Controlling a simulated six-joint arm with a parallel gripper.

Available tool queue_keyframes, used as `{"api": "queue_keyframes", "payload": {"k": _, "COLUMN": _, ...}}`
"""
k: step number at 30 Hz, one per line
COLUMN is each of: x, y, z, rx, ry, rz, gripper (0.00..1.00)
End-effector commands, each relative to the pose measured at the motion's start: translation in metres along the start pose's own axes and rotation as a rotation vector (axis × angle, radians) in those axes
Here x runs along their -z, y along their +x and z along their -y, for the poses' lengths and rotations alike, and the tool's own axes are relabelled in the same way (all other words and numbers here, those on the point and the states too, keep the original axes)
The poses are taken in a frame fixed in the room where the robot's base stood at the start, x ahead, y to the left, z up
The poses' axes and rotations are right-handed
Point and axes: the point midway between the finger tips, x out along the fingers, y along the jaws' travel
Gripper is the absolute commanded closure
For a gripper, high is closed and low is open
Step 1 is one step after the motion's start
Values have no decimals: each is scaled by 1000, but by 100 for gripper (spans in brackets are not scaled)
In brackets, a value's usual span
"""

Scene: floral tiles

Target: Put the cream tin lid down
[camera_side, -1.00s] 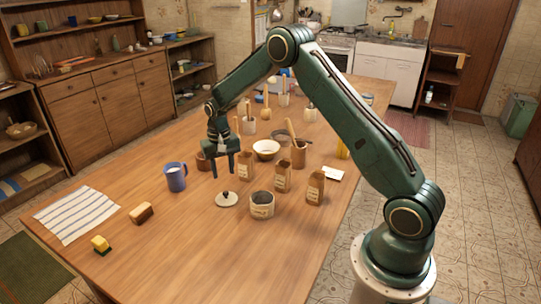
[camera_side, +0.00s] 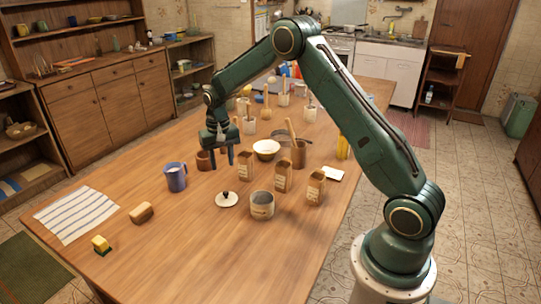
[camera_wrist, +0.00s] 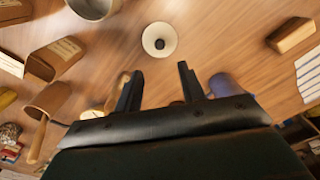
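The cream tin lid (camera_side: 227,200), a pale disc with a dark knob, lies flat on the wooden table (camera_side: 165,235), knob up. The open cream tin (camera_side: 262,205) stands just to its right. In the wrist view the lid (camera_wrist: 160,39) is beyond the fingertips, and part of the tin (camera_wrist: 94,6) shows at the top edge. My gripper (camera_side: 222,165) is open and empty, above the table and behind the lid. In the wrist view its two fingers (camera_wrist: 160,74) are well apart with nothing between them.
A blue mug (camera_side: 176,178) stands left of my gripper. Several paper bags (camera_side: 283,177) stand to the right, with a white bowl (camera_side: 266,148) behind. A brown brush-like block (camera_side: 141,213), a yellow sponge (camera_side: 101,243) and a striped cloth (camera_side: 77,214) lie at the left. The front table is clear.

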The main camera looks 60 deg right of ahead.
Motion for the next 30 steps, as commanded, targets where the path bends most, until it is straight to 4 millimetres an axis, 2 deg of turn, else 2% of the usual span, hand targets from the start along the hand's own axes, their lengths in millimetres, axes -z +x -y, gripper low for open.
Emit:
{"api": "queue_keyframes", "payload": {"k": 5, "x": -7, "y": -18, "z": 2, "rx": 6, "ry": -18, "rz": -16, "gripper": 60}}
{"api": "queue_keyframes", "payload": {"k": 11, "x": -27, "y": -59, "z": 5, "rx": 20, "ry": -65, "rz": -53, "gripper": 60}}
{"api": "queue_keyframes", "payload": {"k": 21, "x": -86, "y": -138, "z": 2, "rx": 50, "ry": -175, "rz": -137, "gripper": 60}}
{"api": "queue_keyframes", "payload": {"k": 30, "x": -147, "y": -190, "z": -9, "rx": 75, "ry": -272, "rz": -212, "gripper": 60}}
